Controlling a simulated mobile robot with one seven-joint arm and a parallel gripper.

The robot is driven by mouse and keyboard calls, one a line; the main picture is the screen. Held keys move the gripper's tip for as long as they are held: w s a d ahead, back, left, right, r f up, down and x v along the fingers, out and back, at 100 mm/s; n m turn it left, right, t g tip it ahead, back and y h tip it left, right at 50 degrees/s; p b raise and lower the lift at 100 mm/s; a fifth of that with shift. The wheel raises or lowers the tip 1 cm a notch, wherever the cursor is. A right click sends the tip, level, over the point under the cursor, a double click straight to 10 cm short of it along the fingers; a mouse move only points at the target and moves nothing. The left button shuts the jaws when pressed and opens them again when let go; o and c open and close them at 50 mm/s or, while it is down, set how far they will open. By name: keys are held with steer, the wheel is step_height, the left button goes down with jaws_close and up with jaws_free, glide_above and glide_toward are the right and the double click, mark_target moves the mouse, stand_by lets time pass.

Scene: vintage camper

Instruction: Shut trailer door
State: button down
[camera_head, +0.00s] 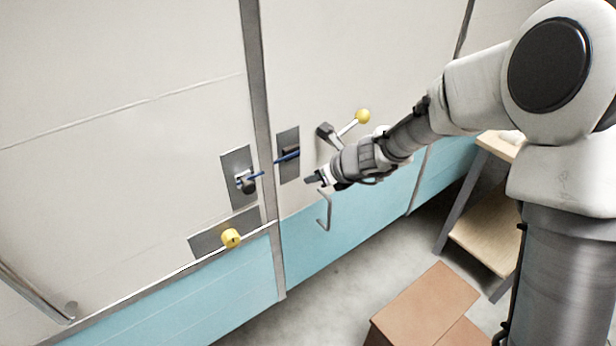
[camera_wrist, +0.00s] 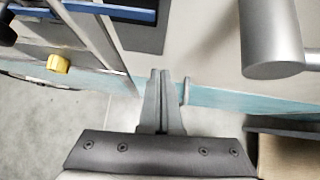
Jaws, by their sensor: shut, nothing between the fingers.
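The trailer side, cream above and light blue below, fills the left and middle of the head view. A grey vertical strip (camera_head: 258,90) parts a left panel (camera_head: 120,60) from a right panel (camera_head: 350,50); I cannot tell how far the door stands open. The left panel has a latch plate (camera_head: 238,165) and a yellow knob (camera_head: 231,238). The right panel has a dark plate (camera_head: 288,140) with a blue bar and a lever with a yellow ball (camera_head: 363,116). My gripper (camera_head: 312,180) is shut and empty in front of the right panel, below the lever. Its closed fingers (camera_wrist: 160,74) show in the wrist view.
A thin bent handle (camera_head: 325,212) is just below my gripper. A cardboard box (camera_head: 425,305) stands on the grey floor, and a wooden shelf unit (camera_head: 490,245) is at the right. A rail (camera_head: 35,292) is at the lower left. Bare floor (camera_head: 330,285) lies before the trailer.

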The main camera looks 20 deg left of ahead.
steer(key=p+v, duration=0.2)
steer(key=v, duration=0.9)
steer(key=shift+s+d+f, duration=0.25)
steer(key=shift+s+f, duration=0.05)
steer(key=shift+s, duration=0.05)
steer(key=s+d+r+n+h, duration=0.3)
steer(key=s+d+r+n, duration=0.2)
steer(key=s+d+n, duration=0.5)
steer(key=s+d+r+n+h, duration=0.4)
steer(key=s+d+r+n, duration=0.2)
steer(key=s+d+n, duration=0.5)
steer(key=shift+s+d+n+t, duration=0.3)
steer(key=shift+d+n, duration=0.55)
steer(key=shift+n, duration=1.15)
